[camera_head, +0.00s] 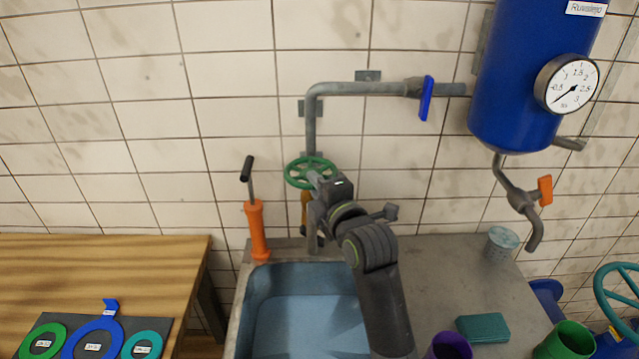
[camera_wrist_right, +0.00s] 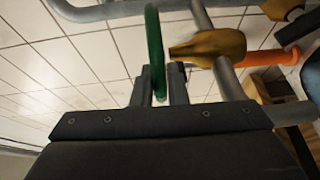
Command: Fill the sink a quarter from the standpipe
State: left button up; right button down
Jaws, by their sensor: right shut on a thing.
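The standpipe (camera_head: 311,130) is a grey pipe coming down the wall, with a green handwheel (camera_head: 292,174) and a brass valve body (camera_head: 304,205). Its lower end stands at the back edge of the sink (camera_head: 253,300), a blue basin in a grey counter. I cannot tell whether the basin's pale blue floor is covered by water. My right gripper (camera_head: 317,183) is shut on the handwheel's rim. In the right wrist view the green rim (camera_wrist_right: 154,45) passes between its fingers (camera_wrist_right: 162,88), with the brass body (camera_wrist_right: 208,47) beside it. My left gripper is out of view.
An orange hand pump (camera_head: 257,230) stands left of the sink. A blue-handled valve (camera_head: 426,98) is on the upper pipe. A blue tank (camera_head: 515,100) with a gauge (camera_head: 568,85) and orange-handled tap (camera_head: 545,190) hangs right. A cup (camera_head: 501,245) and teal block (camera_head: 483,328) sit on the counter.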

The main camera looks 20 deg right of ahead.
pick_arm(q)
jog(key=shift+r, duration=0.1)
pick_arm(e)
jog(key=shift+a+m+h, duration=0.1)
jog(key=shift+m+h, duration=0.2)
jog(key=shift+h, duration=0.2)
jog(key=c, duration=1.5)
grip_release()
jog(key=shift+a, duration=0.1)
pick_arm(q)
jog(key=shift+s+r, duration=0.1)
